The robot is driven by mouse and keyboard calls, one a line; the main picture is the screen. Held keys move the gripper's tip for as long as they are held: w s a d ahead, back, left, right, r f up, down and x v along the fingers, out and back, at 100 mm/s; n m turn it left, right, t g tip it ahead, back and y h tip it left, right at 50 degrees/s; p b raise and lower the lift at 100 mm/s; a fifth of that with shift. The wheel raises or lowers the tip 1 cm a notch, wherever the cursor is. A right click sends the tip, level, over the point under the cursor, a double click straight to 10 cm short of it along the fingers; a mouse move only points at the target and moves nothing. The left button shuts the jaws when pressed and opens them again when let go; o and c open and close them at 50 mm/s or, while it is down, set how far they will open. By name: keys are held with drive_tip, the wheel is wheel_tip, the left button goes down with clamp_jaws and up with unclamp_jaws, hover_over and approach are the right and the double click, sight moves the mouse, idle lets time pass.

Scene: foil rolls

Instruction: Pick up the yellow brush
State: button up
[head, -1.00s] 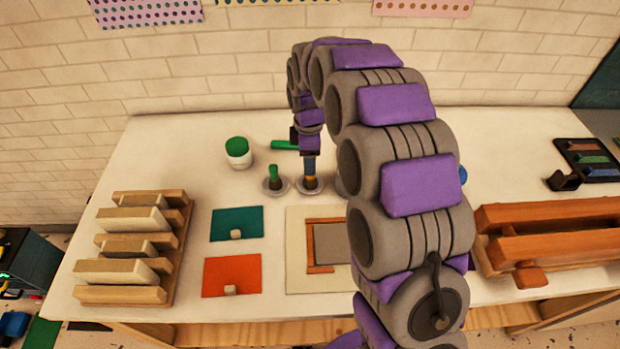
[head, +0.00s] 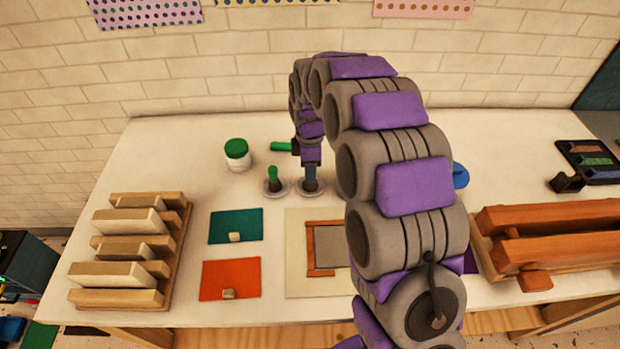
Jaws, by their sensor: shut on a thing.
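My gripper (head: 311,173) points down over a round metal holder (head: 310,190) in the middle of the table. It is shut on the yellow brush, whose handle is covered by the fingers. The brush's dark lower part shows low at the holder; whether it still touches the holder I cannot tell. A brush with a green handle (head: 272,173) stands upright in a similar holder just left of my gripper.
A blue object (head: 460,176) and wooden beams (head: 560,248) lie right of my arm.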

drive_tip(key=shift+c, duration=0.6)
drive_tip(key=shift+r, duration=0.2)
drive_tip(key=shift+r+p, duration=0.8)
drive_tip(key=shift+r, duration=0.8)
drive_tip(key=shift+s+r, duration=0.1)
drive_tip(key=shift+s, duration=0.15)
drive_tip(key=s+d+r+p, duration=0.1)
drive_tip(key=s+p, duration=0.2)
drive_tip(key=s, duration=1.2)
drive_tip(key=shift+s+d+r, duration=0.15)
drive_tip(key=shift+s, duration=0.1)
